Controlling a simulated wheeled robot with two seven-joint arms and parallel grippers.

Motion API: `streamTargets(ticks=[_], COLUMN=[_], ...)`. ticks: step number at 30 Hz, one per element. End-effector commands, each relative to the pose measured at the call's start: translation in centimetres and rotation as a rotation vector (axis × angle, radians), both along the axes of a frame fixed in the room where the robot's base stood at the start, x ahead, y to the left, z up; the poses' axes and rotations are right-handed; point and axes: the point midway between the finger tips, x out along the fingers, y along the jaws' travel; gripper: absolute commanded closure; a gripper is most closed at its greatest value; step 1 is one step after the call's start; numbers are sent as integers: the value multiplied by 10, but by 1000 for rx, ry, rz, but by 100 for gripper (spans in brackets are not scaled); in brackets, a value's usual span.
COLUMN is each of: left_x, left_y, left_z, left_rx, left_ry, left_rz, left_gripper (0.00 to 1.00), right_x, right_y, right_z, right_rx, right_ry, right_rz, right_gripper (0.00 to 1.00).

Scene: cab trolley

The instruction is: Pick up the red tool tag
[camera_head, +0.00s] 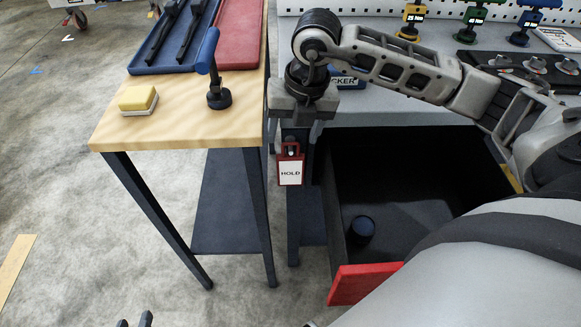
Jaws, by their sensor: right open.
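The red tool tag (290,168) has a white label reading HOLD and a dark hole at its top. It appears upright in front of the bench's left end, beside the open drawer; what it hangs from is hidden. My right gripper (301,112) is just above the tag, pointing down, open. No contact between its fingers and the tag can be made out. Two dark tips at the bottom edge appear to be my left gripper (135,320); the rest is cut off, so its jaws cannot be judged.
A wooden table (185,133) at left holds a yellow sponge (138,98), a blue-handled tool (212,70) and trays. An open dark drawer (410,165) with a red front (362,284) holds a dark cylinder (361,230). The grey bench (385,108) is behind.

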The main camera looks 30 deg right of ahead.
Motion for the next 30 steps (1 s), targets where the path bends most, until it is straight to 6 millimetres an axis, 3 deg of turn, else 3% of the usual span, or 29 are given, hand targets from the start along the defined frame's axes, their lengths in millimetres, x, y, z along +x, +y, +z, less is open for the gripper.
streamTargets(ticks=[6, 14, 15, 17, 21, 30], left_x=[0, 0, 0, 0, 1, 4], left_y=[0, 0, 0, 1, 1, 1], left_z=[1, 0, 0, 0, 0, 2], left_rx=[3, 4, 4, 4, 4, 3], left_ry=[-2, 0, 0, 0, -1, -8], left_rz=[0, 0, 0, 0, 0, 0], left_gripper=[68, 68, 68, 68, 68, 68], right_x=[3, 4, 4, 4, 4, 4], right_y=[2, 2, 2, 2, 2, 2], right_z=[-30, -35, -35, -35, -35, -34], right_rx=[0, 1, 1, 0, 0, 0], right_ry=[2, 2, 2, 1, 1, 0], right_rz=[0, 1, 1, 1, 0, 0], right_gripper=[38, 38, 41, 58, 97, 100])
